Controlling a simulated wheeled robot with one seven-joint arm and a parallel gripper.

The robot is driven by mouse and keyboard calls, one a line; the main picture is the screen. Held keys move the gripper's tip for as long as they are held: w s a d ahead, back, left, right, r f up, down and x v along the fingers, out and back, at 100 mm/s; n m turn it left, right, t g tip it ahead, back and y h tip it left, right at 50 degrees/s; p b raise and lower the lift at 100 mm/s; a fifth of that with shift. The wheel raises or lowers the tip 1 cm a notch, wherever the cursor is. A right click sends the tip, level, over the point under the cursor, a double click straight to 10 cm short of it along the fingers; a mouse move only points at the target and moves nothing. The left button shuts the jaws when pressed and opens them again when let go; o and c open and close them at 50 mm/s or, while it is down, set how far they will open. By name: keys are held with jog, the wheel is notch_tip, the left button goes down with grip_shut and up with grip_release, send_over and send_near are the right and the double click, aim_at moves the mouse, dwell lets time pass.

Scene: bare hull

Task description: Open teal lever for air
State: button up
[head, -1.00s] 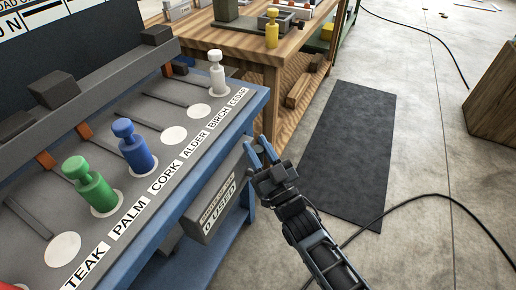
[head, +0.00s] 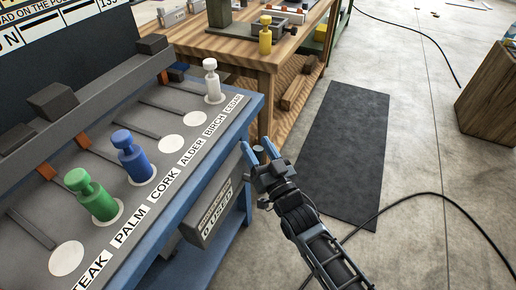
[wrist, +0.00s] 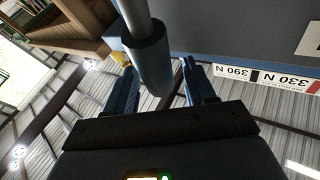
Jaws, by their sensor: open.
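My gripper (head: 257,147) is open, just off the right edge of the blue bench in the head view. Its two blue fingers also show in the wrist view (wrist: 159,68). Between them in the wrist view is a dark blue-grey cylindrical grip (wrist: 150,66) on a pale metal rod; gaps show on both sides. In the head view a small dark round end (head: 259,151) shows at the fingertips. Its dull colour could be teal, but I cannot tell for sure that it is the air lever. The lever's mount is hidden.
The blue bench (head: 168,206) holds green (head: 92,200), blue (head: 133,160) and white (head: 212,85) pegs above name labels. A grey box marked USED (head: 213,215) hangs at its side. A wooden table (head: 240,50) stands behind. A dark mat (head: 340,150) and black cable (head: 400,200) lie on the floor.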

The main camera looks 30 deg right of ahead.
jog(key=v, duration=0.7)
jog(key=shift+s+b, duration=0.3)
jog(key=shift+s, duration=0.1)
jog(key=shift+f, duration=0.1)
jog(key=shift+c, duration=0.4)
